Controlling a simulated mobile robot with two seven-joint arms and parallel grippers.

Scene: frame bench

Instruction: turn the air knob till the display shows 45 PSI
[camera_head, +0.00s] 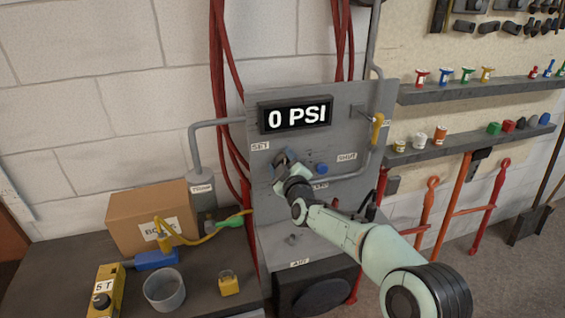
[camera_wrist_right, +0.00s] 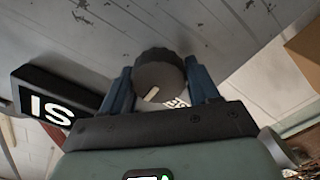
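The display (camera_head: 295,116) on the grey panel reads 0 PSI; part of it also shows at the left of the right wrist view (camera_wrist_right: 52,100). The air knob (camera_head: 280,158) is on the panel below the display, right of the SET label, largely covered by my right gripper (camera_head: 285,165). In the right wrist view, the knob (camera_wrist_right: 160,77) is dark and round with a pale pointer mark. The blue fingers of my right gripper (camera_wrist_right: 161,85) lie one on each side of it and appear to touch it. My left gripper is out of view.
A blue knob (camera_head: 321,169) and a yellow handle (camera_head: 377,128) are on the panel to the right. A cardboard box (camera_head: 150,212), a grey cup (camera_head: 164,289) and a yellow padlock (camera_head: 229,284) are on the bench at left. Red hoses (camera_head: 217,75) hang behind the panel.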

